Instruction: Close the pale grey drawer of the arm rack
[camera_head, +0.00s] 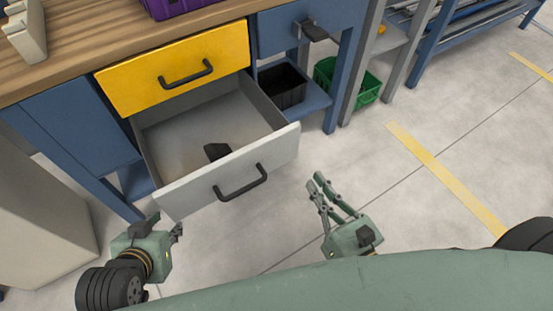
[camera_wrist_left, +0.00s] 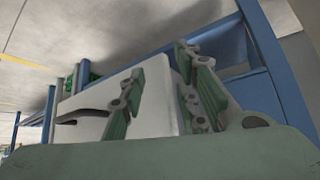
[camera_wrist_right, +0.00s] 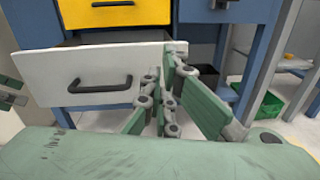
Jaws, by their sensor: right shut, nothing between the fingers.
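The pale grey drawer (camera_head: 196,193) is pulled well out of the blue workbench, below the yellow drawer, and has a dark bar handle (camera_head: 241,183). Its front panel also shows in the right wrist view (camera_wrist_right: 50,75) and in the left wrist view (camera_wrist_left: 90,128). My left gripper (camera_head: 167,222) is open and empty, just in front of the drawer's left end; contact cannot be told. My right gripper (camera_head: 318,182) is shut and empty, in front of and to the right of the drawer's right end.
A dark object (camera_head: 216,151) lies inside the drawer. The yellow drawer (camera_head: 176,70) above looks closed. A black bin (camera_head: 283,86) and a green crate (camera_head: 360,85) stand right of the drawer. A beige cabinet (camera_head: 40,225) stands at the left.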

